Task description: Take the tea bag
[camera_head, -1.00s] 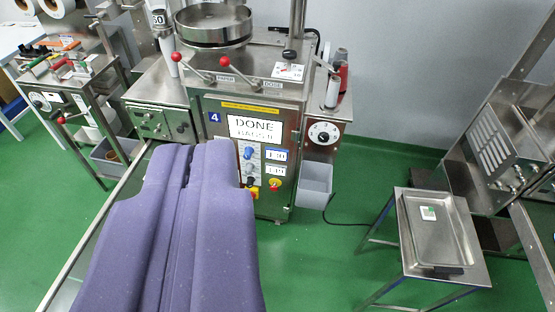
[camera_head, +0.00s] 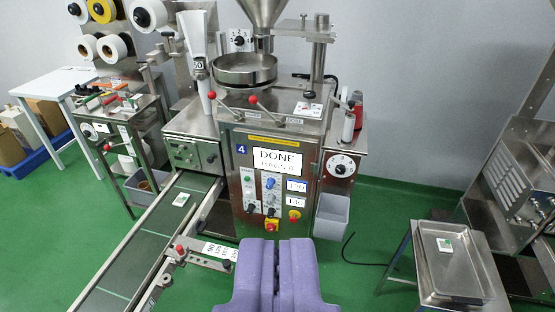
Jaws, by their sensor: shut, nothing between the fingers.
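A tea bag (camera_head: 181,199), small and white with a green mark, lies flat on the dark conveyor belt (camera_head: 150,237) left of the packing machine (camera_head: 270,160). Another small white packet with a green mark (camera_head: 444,245) lies in the steel tray (camera_head: 450,270) at the right. My gripper (camera_head: 278,243) is at the bottom middle, its two purple fingers closed and empty. It is apart from both packets, right of the belt and left of the tray.
The machine's screen reads DONE. A rail with number labels and a red knob (camera_head: 179,249) sits beside the belt. A grey bin (camera_head: 331,217) hangs on the machine's right. A white table (camera_head: 52,84) stands at the far left.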

